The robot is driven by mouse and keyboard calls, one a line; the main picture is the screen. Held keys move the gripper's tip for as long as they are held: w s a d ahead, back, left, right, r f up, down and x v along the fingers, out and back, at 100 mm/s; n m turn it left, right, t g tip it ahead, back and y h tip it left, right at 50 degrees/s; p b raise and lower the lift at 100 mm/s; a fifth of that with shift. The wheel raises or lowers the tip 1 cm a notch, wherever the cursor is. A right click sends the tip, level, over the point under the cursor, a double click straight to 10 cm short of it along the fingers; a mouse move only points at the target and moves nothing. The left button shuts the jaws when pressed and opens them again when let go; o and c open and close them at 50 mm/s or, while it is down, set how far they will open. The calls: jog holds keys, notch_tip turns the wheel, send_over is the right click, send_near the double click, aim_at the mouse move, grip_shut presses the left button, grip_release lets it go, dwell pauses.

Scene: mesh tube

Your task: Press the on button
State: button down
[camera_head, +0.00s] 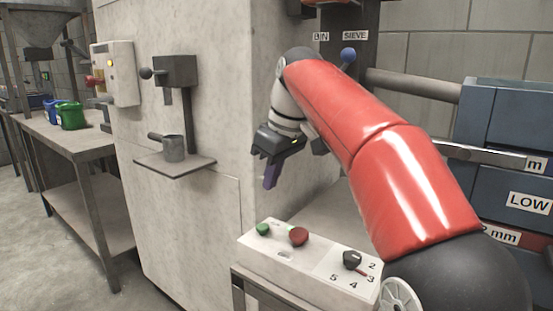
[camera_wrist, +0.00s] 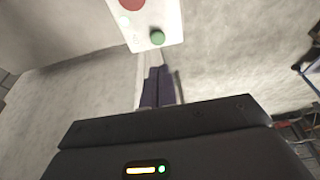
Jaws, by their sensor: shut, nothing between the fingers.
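A white control box (camera_head: 270,250) stands at the lower middle of the head view. On its top are a green button (camera_head: 262,229), a red button (camera_head: 299,236) and a black dial (camera_head: 352,260) with numbers around it. The green button (camera_wrist: 157,37) and part of the red button (camera_wrist: 131,3) also show at the top of the wrist view. My gripper (camera_head: 270,183) is shut and empty, its purple fingers pointing down, above and apart from the box. The closed fingers (camera_wrist: 158,86) point towards the green button in the wrist view. Labels beside the buttons are too small to read.
Blue drawers (camera_head: 510,125) stand at right.

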jog(key=shift+v, duration=1.7)
